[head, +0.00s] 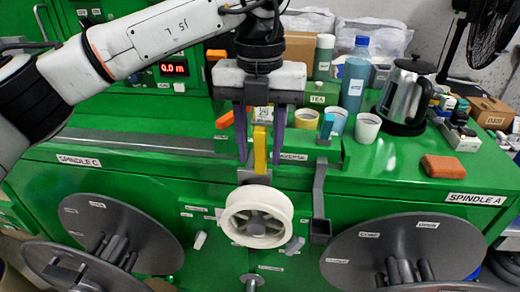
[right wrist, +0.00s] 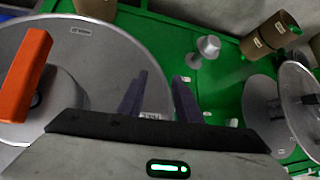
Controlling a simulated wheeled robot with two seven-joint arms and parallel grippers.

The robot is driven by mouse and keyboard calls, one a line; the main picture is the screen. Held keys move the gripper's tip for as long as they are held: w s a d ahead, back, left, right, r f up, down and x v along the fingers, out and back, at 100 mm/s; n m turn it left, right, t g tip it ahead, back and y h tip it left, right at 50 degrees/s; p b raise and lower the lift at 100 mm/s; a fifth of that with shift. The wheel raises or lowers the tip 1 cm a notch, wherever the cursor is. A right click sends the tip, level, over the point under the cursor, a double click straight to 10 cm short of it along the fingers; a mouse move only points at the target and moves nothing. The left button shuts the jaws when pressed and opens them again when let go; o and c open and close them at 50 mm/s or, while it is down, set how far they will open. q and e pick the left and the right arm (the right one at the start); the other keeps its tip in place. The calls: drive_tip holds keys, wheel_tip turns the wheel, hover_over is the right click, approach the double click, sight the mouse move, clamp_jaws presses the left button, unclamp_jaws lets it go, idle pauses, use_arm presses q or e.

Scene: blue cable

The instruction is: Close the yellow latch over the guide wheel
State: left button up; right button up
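The yellow latch (head: 260,150) stands upright above the white guide wheel (head: 257,216) on the front of the green machine. My left gripper (head: 259,160) points down from above. Its two dark fingers are apart, one on each side of the latch, with visible gaps to it. Whether they reach it in depth, I cannot tell. My right gripper (right wrist: 157,92) shows in the right wrist view with its fingers apart and nothing between them, in front of a large grey disc. I do not see my right gripper in the head view.
Grey spindle discs stand at the left (head: 120,232) and right (head: 400,252). A grey bracket (head: 319,195) hangs right of the wheel. Cups, a blue bottle (head: 354,75), a kettle (head: 404,97) and a brown block (head: 441,166) stand on the machine top. An orange piece (right wrist: 26,75) shows in the right wrist view.

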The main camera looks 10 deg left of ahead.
use_arm(q)
drive_tip(key=shift+f, duration=0.55)
use_arm(e)
drive_tip(key=shift+w+r, duration=0.15)
drive_tip(key=shift+w, duration=0.05)
use_arm(q)
clamp_jaws()
use_arm(e)
drive_tip(key=shift+w, duration=0.1)
